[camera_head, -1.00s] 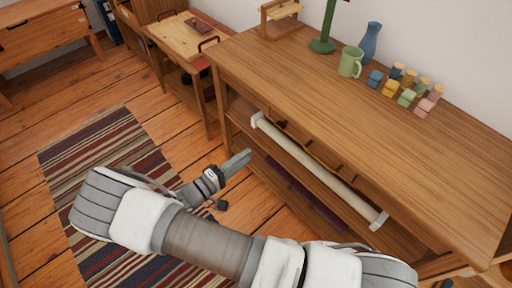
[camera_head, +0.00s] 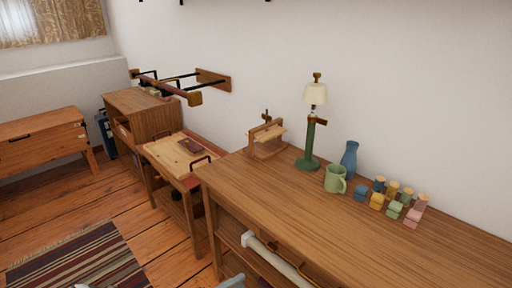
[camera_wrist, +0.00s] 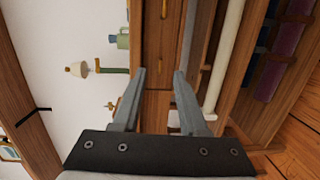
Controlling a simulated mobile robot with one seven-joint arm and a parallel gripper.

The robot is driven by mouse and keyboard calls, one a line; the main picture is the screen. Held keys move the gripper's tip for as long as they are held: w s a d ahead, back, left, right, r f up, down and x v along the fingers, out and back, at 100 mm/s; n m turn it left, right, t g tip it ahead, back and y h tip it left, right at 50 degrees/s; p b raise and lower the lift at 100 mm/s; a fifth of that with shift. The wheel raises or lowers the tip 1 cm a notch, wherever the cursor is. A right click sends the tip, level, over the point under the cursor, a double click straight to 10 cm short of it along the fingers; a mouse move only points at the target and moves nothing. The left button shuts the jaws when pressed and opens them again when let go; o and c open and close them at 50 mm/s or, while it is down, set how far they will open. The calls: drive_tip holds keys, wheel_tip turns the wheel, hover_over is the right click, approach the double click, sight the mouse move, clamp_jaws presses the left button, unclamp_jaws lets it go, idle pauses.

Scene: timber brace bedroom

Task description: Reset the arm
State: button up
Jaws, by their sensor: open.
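My gripper (camera_wrist: 158,88) is open in the wrist view, with its two grey fingers apart and nothing between them. The wrist view is turned on its side, and the wooden table (camera_head: 255,185) shows beyond the fingers. In the head view only a small grey tip of my arm shows at the bottom edge, in front of the table. The rest of my arm is out of that view.
On the table stand a green lamp (camera_head: 310,140), a green mug (camera_head: 335,180), a blue vase (camera_head: 349,160), several coloured blocks (camera_head: 377,201) and a small wooden stand (camera_head: 266,138). A pale roll (camera_head: 272,260) lies below the tabletop. Striped rug (camera_head: 75,262) covers the floor at left.

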drive_tip(key=s+d+r+m+g+y, duration=0.25)
drive_tip(key=d+r+g, duration=0.25)
drive_tip(key=d+r, duration=0.3)
drive_tip(key=s+d+r+m+g+y, duration=0.1)
drive_tip(key=d+r+m+g+y, duration=0.4)
drive_tip(key=r, duration=0.5)
drive_tip(key=s+d+r+t+y, duration=0.5)
drive_tip(key=s+d+r+y, duration=0.15)
drive_tip(key=s+r, duration=0.6)
wheel_tip(320, 180, up, 17)
drive_tip(key=w+p, duration=0.1)
drive_tip(key=p, duration=1.4)
drive_tip(key=shift+d+h+p, duration=0.3)
drive_tip(key=shift+d+h, duration=0.05)
drive_tip(key=shift+h, duration=0.05)
drive_tip(key=shift+w+a+f, duration=0.1)
drive_tip(key=shift+w+f, duration=0.05)
